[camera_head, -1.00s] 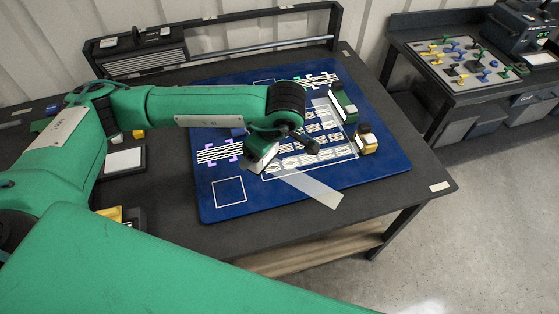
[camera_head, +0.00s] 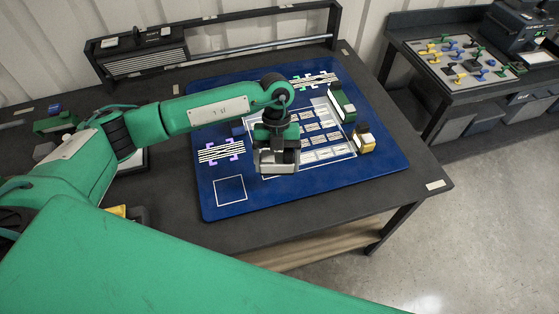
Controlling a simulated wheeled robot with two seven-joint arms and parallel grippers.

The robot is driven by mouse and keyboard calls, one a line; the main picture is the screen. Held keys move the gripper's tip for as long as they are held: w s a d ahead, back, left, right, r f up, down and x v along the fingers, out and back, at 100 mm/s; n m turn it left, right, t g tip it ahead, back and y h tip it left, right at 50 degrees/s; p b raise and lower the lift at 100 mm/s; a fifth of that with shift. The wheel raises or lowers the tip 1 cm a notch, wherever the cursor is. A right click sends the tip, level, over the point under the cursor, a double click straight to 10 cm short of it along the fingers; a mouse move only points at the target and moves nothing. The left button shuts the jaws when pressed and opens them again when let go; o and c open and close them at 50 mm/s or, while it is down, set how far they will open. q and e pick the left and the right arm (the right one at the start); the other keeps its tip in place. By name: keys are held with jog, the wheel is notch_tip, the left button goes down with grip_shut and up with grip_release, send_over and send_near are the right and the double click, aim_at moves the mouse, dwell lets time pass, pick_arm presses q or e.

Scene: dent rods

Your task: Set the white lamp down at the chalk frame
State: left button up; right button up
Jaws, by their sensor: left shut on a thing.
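My left gripper (camera_head: 277,160) hangs over the front middle of the blue mat (camera_head: 210,208), pointing down, and is shut. A pale piece at its jaws looks like the white lamp (camera_head: 288,168), mostly hidden by the gripper, so its shape and tilt are unclear. A white-outlined empty square (camera_head: 230,189), which looks like the chalk frame, lies on the mat to the left of the gripper and nearer the front. I cannot tell whether the lamp touches the mat. My right gripper is not in view.
Striped patches with purple brackets (camera_head: 221,151) and green brackets (camera_head: 314,80) lie on the mat. Several cards (camera_head: 325,139) fill a white outline, partly behind the gripper. A green-and-white block (camera_head: 343,105) and a yellow-and-black block (camera_head: 365,142) stand at the right. The mat's front strip is clear.

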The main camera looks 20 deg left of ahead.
pick_arm(q)
jog(key=n, duration=0.2)
jog(key=n+h, duration=0.1)
jog(key=shift+d+f+t, duration=0.3)
jog(key=shift+d+f, duration=0.05)
notch_tip(320, 180, down, 7)
jog(key=b, duration=0.4)
jog(key=shift+b, duration=0.4)
jog(key=shift+f+b, duration=0.5)
jog(key=shift+f, duration=0.2)
jog(key=shift+f, duration=0.4)
jog(key=o, duration=0.9)
jog(key=shift+o, duration=0.8)
